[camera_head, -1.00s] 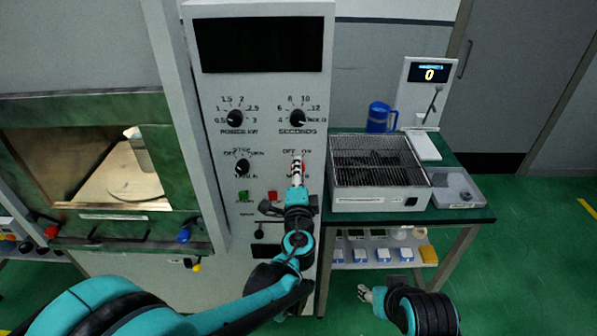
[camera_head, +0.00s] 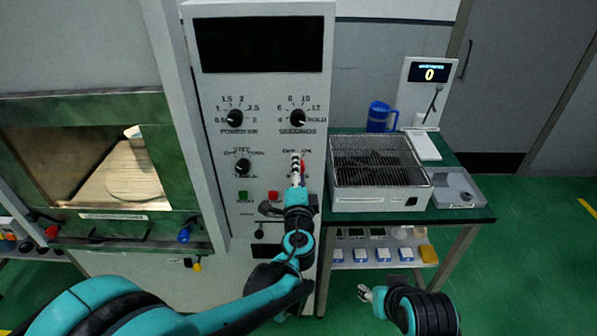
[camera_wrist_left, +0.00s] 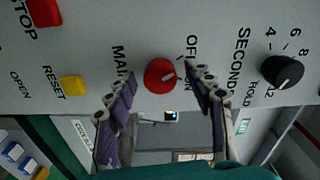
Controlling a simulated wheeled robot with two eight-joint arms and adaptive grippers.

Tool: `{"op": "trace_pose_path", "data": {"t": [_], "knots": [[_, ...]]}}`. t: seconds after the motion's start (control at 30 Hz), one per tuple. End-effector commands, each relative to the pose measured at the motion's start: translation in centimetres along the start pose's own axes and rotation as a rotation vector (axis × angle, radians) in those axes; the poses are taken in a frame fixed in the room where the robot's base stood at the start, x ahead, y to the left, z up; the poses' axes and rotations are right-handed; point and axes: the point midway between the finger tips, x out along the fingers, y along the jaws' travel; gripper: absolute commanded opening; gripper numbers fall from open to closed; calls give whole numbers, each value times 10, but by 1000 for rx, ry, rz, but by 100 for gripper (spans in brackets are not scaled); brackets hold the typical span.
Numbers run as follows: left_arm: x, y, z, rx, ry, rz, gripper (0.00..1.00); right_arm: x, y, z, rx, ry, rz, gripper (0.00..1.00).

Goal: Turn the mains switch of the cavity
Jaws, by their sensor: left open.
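The mains switch is a round red knob (camera_wrist_left: 160,75) with a pale pointer mark, on the white panel between the partly covered "MAINS" and "OFF" lettering in the left wrist view. My left gripper (camera_wrist_left: 165,95) is open, with one finger on each side of the knob in that view. I cannot tell whether either finger touches it. In the head view my left gripper (camera_head: 296,162) is in front of the panel's right side and mostly hides the switch. My right gripper (camera_head: 368,294) is low at the right, small, and its opening is unclear.
The power knob (camera_head: 235,118), seconds knob (camera_head: 298,118) and green button (camera_head: 243,195) are close by on the panel. A yellow reset button (camera_wrist_left: 73,85) is beside the switch. A bench (camera_head: 465,213) with a wire-topped box (camera_head: 375,200) stands right of the panel.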

Motion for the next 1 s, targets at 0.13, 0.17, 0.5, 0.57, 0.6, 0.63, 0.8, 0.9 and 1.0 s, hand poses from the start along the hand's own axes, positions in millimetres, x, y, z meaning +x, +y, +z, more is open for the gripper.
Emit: {"op": "trace_pose_path", "data": {"t": [0.13,0.17,0.5,0.57,0.6,0.63,0.8,0.9,1.0], "knots": [[-12,0,-1,0,2,0,53,0,0,0,0,0,0,46],[-17,0,-1,0,2,0,53,0,0,0,0,0,0,46],[-90,0,-1,0,3,1,53,0,0,0,0,0,0,46],[-100,0,-1,0,3,1,53,0,0,0,0,0,0,46],[-105,0,-1,0,3,1,53,0,0,0,0,0,0,46],[-108,0,-1,0,2,1,53,0,0,0,0,0,0,46],[-119,0,0,0,0,0,53,0,0,0,0,0,0,46],[-120,0,0,0,0,0,53,0,0,0,0,0,0,46],[-120,0,0,0,0,0,53,0,0,0,0,0,0,46]]}}
